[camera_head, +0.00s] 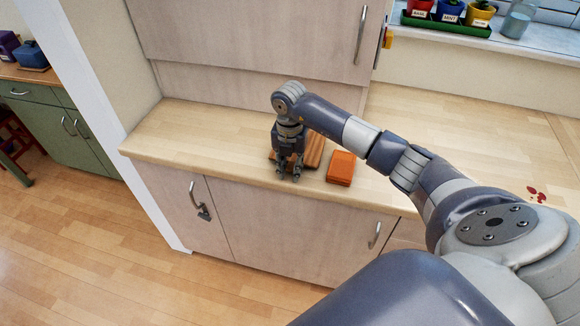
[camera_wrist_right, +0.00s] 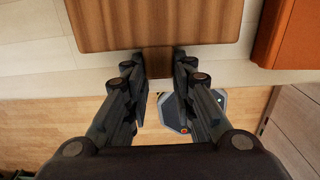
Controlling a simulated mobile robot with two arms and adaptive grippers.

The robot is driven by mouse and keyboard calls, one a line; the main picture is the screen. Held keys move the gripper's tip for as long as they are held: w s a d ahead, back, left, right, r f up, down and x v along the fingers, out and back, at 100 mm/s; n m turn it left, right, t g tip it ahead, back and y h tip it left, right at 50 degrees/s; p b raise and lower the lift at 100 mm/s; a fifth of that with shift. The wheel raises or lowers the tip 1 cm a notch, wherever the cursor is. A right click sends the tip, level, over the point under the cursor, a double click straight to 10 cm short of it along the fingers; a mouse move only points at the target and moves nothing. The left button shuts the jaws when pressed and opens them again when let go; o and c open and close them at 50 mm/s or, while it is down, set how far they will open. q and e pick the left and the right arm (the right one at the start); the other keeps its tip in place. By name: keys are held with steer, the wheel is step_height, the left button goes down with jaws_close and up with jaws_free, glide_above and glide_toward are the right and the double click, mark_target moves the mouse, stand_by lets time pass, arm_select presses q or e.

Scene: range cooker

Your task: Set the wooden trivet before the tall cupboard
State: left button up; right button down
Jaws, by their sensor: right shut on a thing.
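The wooden trivet (camera_head: 314,152) is a brown board on the pale worktop, partly hidden behind my right gripper (camera_head: 288,175). In the right wrist view the trivet (camera_wrist_right: 155,22) fills the top middle, with a short tab pointing down. My right gripper (camera_wrist_right: 159,66) is shut on this tab at the worktop's front edge. The trivet looks flat; I cannot tell whether it touches the worktop. The tall cupboard (camera_head: 250,35) stands behind it, with a pale door and a bar handle. My left gripper is not in view.
An orange box (camera_head: 341,168) lies just right of the trivet, with a small gap. The worktop (camera_head: 185,127) is clear to the left. Small red pieces (camera_head: 537,194) lie far right. Potted herbs (camera_head: 450,12) stand on the windowsill.

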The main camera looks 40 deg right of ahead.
steer(key=shift+f, duration=0.15)
steer(key=c, duration=1.3)
jaws_free()
steer(key=shift+c, duration=0.2)
steer(key=shift+r, duration=0.55)
step_height(320, 180, up, 11)
steer(key=b, duration=0.3)
steer(key=shift+r+b, duration=0.15)
steer(key=shift+b, duration=0.25)
